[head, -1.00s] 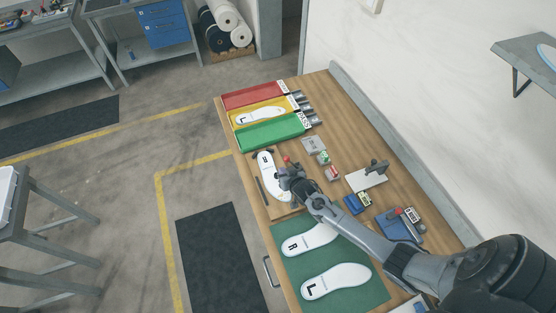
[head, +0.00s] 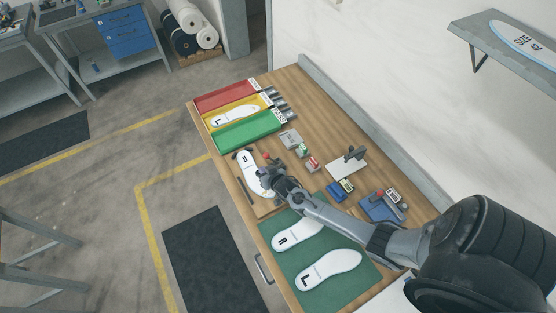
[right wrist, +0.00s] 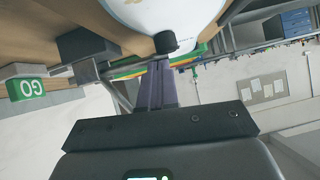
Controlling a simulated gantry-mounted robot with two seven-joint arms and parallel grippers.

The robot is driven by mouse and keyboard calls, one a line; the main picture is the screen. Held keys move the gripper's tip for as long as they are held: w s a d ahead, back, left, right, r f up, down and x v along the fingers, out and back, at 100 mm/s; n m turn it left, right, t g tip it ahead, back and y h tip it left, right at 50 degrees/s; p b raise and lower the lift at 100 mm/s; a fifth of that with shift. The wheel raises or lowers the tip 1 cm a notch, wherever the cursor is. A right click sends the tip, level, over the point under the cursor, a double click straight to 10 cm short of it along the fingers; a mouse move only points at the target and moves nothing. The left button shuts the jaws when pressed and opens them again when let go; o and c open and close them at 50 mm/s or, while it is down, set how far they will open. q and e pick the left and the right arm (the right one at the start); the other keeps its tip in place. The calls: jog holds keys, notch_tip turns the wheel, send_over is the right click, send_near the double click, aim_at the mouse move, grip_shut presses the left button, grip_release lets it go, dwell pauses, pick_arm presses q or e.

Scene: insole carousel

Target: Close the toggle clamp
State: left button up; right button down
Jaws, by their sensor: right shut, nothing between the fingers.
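A white insole marked R (head: 246,166) lies on the wooden fixture board near the table's front edge. The toggle clamp is at the insole's right side, mostly hidden by my right gripper; a small red tip (head: 267,157) shows just beyond the gripper. My right gripper (head: 267,178) is shut and empty, low beside the insole. In the right wrist view its closed fingers (right wrist: 157,88) are close to a black rubber-like tip (right wrist: 166,42) at the white insole (right wrist: 165,12). I cannot tell whether the fingers touch the clamp. My left gripper is not in view.
Red, yellow and green trays (head: 250,132) stand at the far end. Small blocks, one with a green label (head: 303,149), and a white plate with a dark clamp-like part (head: 346,165) lie behind the gripper. A green mat (head: 350,287) with two insoles lies nearer.

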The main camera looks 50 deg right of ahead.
jog(key=shift+r+p, duration=0.5)
jog(key=r+p, duration=0.3)
jog(key=shift+s+a+r, duration=0.1)
jog(key=shift+s+r, duration=0.05)
jog(key=shift+s, duration=0.15)
jog(key=s+a+r+n+g+y+p, duration=0.1)
jog(key=s+a+r+n+g+y, duration=0.1)
jog(key=s+a+r, duration=0.7)
jog(key=s+a+r+n+g+y+p, duration=0.1)
jog(key=s+a+r+n+g, duration=0.4)
jog(key=s+a+r, duration=0.5)
jog(key=s+r+p, duration=0.1)
jog(key=s+r, duration=0.1)
jog(key=s, duration=0.4)
jog(key=shift+s+y, duration=0.4)
